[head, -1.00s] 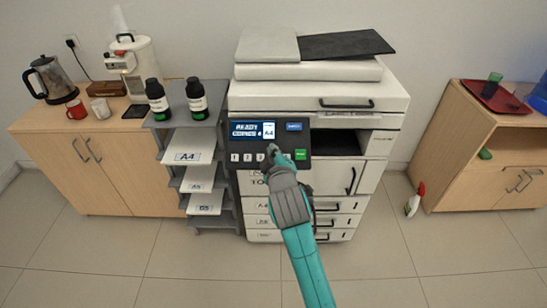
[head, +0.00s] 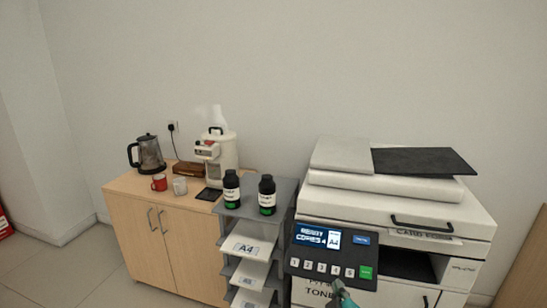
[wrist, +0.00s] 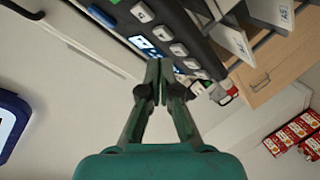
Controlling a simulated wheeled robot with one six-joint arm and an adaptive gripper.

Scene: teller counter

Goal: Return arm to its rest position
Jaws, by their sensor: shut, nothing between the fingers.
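My gripper (head: 341,287) shows at the bottom of the head view, in front of the lower edge of the copier's control panel (head: 300,256). In the wrist view my gripper (wrist: 157,70) is shut and empty, with its fingertips close to the panel's keys (wrist: 180,50). I cannot tell whether the tips touch the panel. The panel has a lit screen (head: 312,236), a row of number keys and a green key (head: 366,272). Most of my arm is outside the head view.
The copier (head: 450,210) fills the right side. Left of it stands a grey paper rack (head: 284,195) with two dark bottles (head: 232,188) (head: 267,194) on top. A wooden cabinet (head: 190,240) holds a kettle (head: 148,155), a coffee machine (head: 218,150) and mugs.

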